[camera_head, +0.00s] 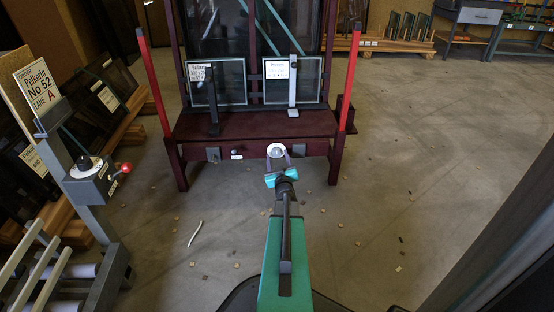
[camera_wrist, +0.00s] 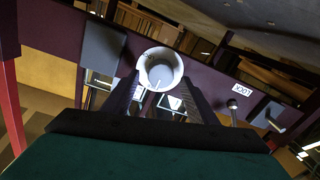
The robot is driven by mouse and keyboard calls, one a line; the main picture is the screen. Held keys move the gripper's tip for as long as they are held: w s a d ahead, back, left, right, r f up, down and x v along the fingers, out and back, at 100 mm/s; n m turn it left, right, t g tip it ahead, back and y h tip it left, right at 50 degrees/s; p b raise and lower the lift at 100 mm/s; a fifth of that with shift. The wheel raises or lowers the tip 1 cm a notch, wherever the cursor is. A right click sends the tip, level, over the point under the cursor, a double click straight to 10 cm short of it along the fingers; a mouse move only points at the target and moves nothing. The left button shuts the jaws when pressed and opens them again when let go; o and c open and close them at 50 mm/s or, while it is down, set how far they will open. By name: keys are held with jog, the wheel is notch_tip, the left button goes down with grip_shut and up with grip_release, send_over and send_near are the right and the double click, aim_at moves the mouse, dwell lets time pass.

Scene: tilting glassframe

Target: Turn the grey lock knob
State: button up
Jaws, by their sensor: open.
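A small grey knob (camera_head: 236,154) sits on the front rail of the dark red frame (camera_head: 250,125). In the wrist view this knob (camera_wrist: 232,104) shows to the right, close to a small white label that seems to read LOCK. My gripper (camera_head: 278,160) is at a larger pale round piece (camera_head: 276,150) on the same rail, right of the small knob. In the wrist view this round piece (camera_wrist: 160,68) lies between the tips of my open fingers (camera_wrist: 160,88). I cannot tell whether the fingers touch it.
Grey plates (camera_head: 213,154) sit on the rail. Two small glass panes (camera_head: 228,82) stand on the frame behind upright clamps, between red posts (camera_head: 154,80). A grey stand with a red-ball lever (camera_head: 126,168) is at left. The floor ahead holds small scattered bits.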

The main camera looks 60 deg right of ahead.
jog(key=shift+w+d, duration=0.5)
jog(key=shift+d, duration=0.05)
jog(key=c, duration=1.1)
jog(key=shift+o, duration=0.2)
